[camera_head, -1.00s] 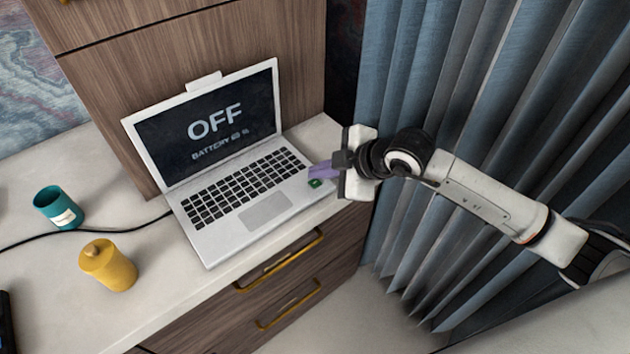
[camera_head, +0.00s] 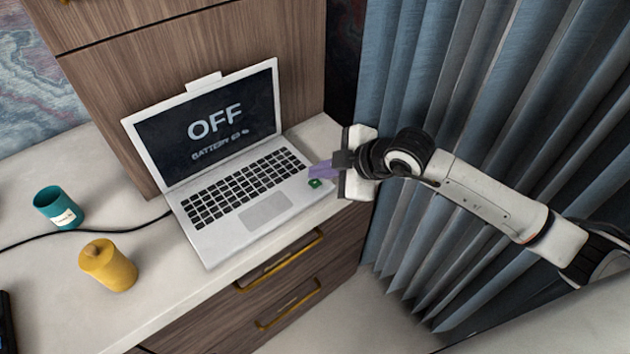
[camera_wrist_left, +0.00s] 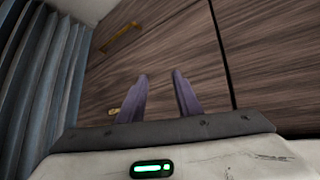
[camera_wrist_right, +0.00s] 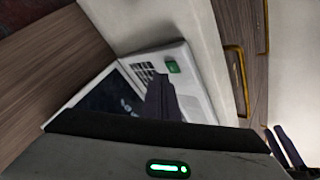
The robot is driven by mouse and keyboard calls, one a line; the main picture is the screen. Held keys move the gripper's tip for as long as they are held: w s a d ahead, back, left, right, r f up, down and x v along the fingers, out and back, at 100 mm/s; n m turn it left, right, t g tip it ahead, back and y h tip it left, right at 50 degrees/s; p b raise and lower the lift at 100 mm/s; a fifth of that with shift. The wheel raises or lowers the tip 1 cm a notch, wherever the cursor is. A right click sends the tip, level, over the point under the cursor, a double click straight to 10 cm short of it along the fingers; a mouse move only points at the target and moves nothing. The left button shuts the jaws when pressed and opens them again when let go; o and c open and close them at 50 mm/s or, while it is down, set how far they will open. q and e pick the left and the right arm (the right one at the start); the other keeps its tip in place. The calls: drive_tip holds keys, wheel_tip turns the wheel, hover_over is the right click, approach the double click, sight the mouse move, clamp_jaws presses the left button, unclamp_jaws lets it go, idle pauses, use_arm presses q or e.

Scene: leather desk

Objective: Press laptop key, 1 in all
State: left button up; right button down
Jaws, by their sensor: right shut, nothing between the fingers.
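The open laptop (camera_head: 222,232) stands on the desk, its screen (camera_head: 205,130) reading "OFF" with a battery line below. A green key (camera_head: 315,184) sits at the right front corner of its base; it also shows in the right wrist view (camera_wrist_right: 173,67). My right gripper (camera_head: 313,174) is shut and empty, its purple fingertips right beside the green key. In the right wrist view the fingertips (camera_wrist_right: 158,82) are just beside the key; I cannot tell whether they touch the laptop. My left gripper (camera_wrist_left: 161,82) is open and empty in front of wooden drawer fronts.
A teal cup (camera_head: 58,207) and a yellow lidded jar (camera_head: 108,266) stand on the desk (camera_head: 175,290) left of the laptop. A black cable (camera_head: 110,232) runs to the laptop's left side. Drawers with brass handles (camera_head: 280,260) are below; a blue curtain (camera_head: 480,90) hangs at right.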

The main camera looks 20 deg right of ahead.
sight(320, 187)
drive_tip(key=shift+f, duration=0.45)
drive_tip(key=shift+f+b, duration=0.35)
drive_tip(key=shift+b, duration=0.1)
idle(0.8)
drive_tip(key=shift+r+p, duration=0.75)
drive_tip(key=shift+r, duration=0.05)
wheel_tip(320, 187, up, 3)
drive_tip(key=shift+f+p, duration=0.15)
drive_tip(key=shift+p, duration=1.1)
wheel_tip(320, 187, up, 2)
drive_tip(key=shift+r+p, duration=0.15)
drive_tip(key=shift+p, duration=0.7)
